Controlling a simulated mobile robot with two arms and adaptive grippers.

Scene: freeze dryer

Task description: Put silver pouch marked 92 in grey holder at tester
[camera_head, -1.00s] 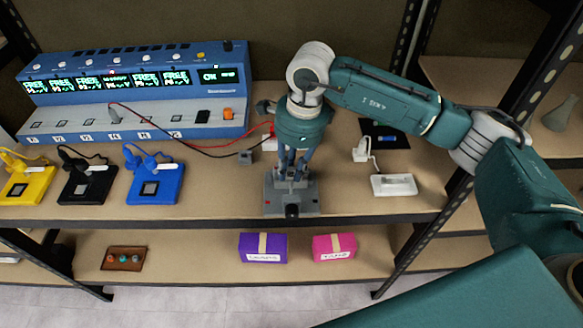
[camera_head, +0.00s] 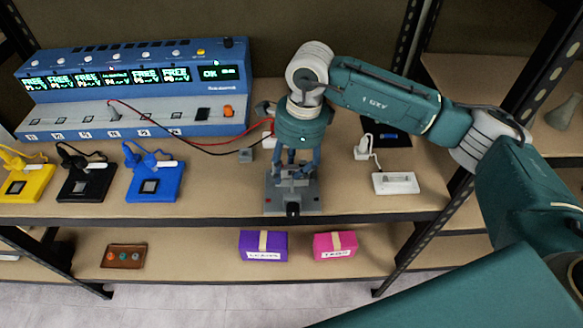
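My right gripper (camera_head: 294,172) points straight down over a grey holder (camera_head: 277,203) at the front edge of the shelf, right of centre. Its fingers reach down to the holder's raised middle part. I cannot tell whether they are open or shut there. I cannot make out the silver pouch marked 92; anything between the fingertips is too small and partly hidden. The blue tester (camera_head: 60,110) with lit green displays stands at the back left, with red and black leads running toward the holder. My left gripper is out of view.
Yellow (camera_head: 12,190), black (camera_head: 98,187) and blue (camera_head: 170,187) square holders sit at the left front. A white device (camera_head: 395,184) lies right of the grey holder. Purple (camera_head: 263,246) and pink (camera_head: 335,246) boxes sit on the lower shelf. A dark upright (camera_head: 420,235) stands at right.

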